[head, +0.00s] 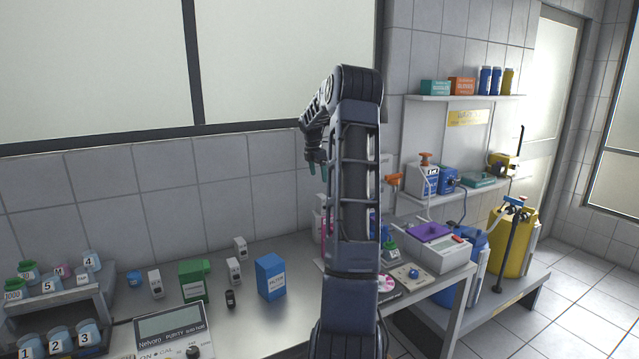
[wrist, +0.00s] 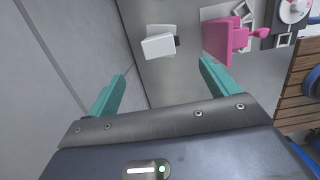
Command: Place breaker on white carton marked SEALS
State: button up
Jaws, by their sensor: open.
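My gripper (head: 317,166) is raised high above the bench, pointing down. In the wrist view its two teal fingers (wrist: 162,88) are wide apart with nothing between them. Small white blocks with dark details stand on the bench at the left (head: 155,284), centre (head: 234,271) and back (head: 240,248); I cannot tell which is the breaker. A white box-like thing (wrist: 158,43) lies beyond the fingers in the wrist view, with a dark piece at its right side. No SEALS marking is legible, so I cannot tell whether it is the carton. My arm hides part of the bench.
A green carton (head: 194,281), a blue carton (head: 271,277) and a small dark jar (head: 230,298) stand on the bench. A meter (head: 172,330) and a rack of jars (head: 55,295) are at left. A pink object (wrist: 228,37) is right of the white thing. The tiled wall is close behind.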

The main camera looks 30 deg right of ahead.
jog(key=s+a+r+m+t, duration=0.1)
jog(key=s+a+r+m, duration=0.35)
jog(key=s+a, duration=0.55)
jog(key=s+a+r+m+t, duration=0.1)
jog(key=s+a+r+m, duration=0.4)
jog(key=s+a, duration=0.5)
jog(key=s+a+f+m+t, duration=0.1)
jog(key=s+a+f+m, duration=0.1)
jog(key=s, duration=0.6)
jog(key=s+a+f+m+y, duration=0.1)
jog(key=s+a+m, duration=0.2)
jog(key=s, duration=0.5)
jog(key=s+a+f+m+t, duration=0.1)
jog(key=s+a+f+m, duration=0.1)
jog(key=s, duration=0.7)
jog(key=shift+a+f+m+t+y, duration=0.35)
jog(key=shift+a+m, duration=0.4)
jog(key=shift+a, duration=0.45)
